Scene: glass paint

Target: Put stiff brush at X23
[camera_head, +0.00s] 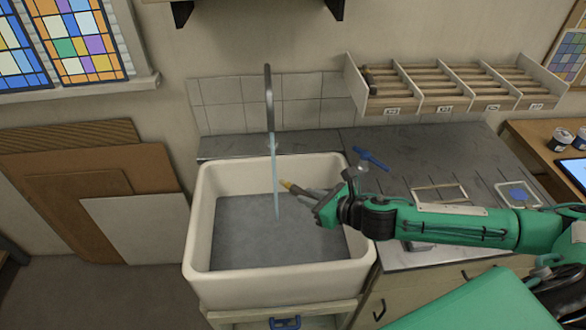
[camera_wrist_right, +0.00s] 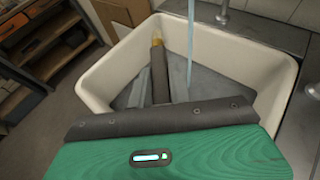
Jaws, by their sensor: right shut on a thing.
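My right gripper (camera_head: 312,194) reaches over the white sink (camera_head: 205,215) from the right. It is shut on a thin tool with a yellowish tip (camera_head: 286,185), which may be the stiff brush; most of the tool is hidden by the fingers. The tip points left, close to the running water (camera_head: 275,175). In the right wrist view the yellowish tip (camera_wrist_right: 156,44) shows beyond the grey fingers. A wooden rack (camera_head: 455,85) with several slotted compartments and small front labels hangs on the wall; the labels are too small to read. My left gripper is out of view.
A tool with a dark head (camera_head: 369,80) lies in the rack's leftmost compartment. A blue object (camera_head: 371,158) lies on the grey counter (camera_head: 420,150) right of the sink. A faucet (camera_head: 268,105) rises behind the sink. Jars (camera_head: 561,138) stand on the table at far right.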

